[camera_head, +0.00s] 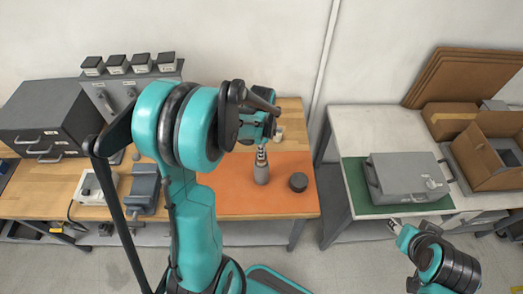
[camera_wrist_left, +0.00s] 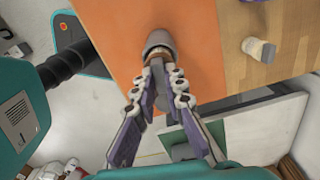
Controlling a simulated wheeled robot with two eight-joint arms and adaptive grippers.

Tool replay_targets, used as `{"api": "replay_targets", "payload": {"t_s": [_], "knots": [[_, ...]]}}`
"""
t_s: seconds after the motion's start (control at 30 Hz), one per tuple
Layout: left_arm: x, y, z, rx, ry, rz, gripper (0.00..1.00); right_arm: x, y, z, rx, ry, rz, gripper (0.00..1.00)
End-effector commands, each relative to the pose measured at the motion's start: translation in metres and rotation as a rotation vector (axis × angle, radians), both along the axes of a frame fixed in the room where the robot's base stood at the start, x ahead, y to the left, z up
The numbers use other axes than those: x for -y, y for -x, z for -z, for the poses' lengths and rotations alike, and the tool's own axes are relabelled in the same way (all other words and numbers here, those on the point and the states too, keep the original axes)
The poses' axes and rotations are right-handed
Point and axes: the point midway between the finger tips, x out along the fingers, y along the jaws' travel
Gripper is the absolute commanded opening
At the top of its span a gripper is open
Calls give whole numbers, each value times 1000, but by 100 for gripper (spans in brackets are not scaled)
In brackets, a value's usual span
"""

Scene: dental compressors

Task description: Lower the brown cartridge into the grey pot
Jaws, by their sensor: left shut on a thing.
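The grey pot (camera_head: 261,174) stands upright on the orange mat, and its rim shows in the left wrist view (camera_wrist_left: 159,38). My left gripper (camera_head: 262,150) is directly above the pot, pointing down. In the left wrist view my left gripper (camera_wrist_left: 166,72) is shut on the brown cartridge (camera_wrist_left: 157,54), of which only a small brown part shows between the fingertips and the pot. The cartridge's lower end is at the pot's mouth; how deep it sits is hidden. My right gripper (camera_head: 396,224) is at the lower right, far from the pot, too small to read.
A dark round piece (camera_head: 298,182) lies right of the pot on the orange mat (camera_head: 230,203). A small pale cylinder (camera_wrist_left: 259,50) stands on the bare wood. A grey case (camera_head: 400,175) and cardboard box (camera_head: 485,155) sit on the right table. A vise (camera_head: 143,188) stands left.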

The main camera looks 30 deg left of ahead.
Motion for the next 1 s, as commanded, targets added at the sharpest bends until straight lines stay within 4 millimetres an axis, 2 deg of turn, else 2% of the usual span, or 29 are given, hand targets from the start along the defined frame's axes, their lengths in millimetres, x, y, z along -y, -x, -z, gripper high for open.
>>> {"api": "replay_targets", "payload": {"t_s": [1.0], "knots": [[0, 0, 32, 0, 0, 0, 0, 0, 0, 29, 0, 0, 0, 40]]}}
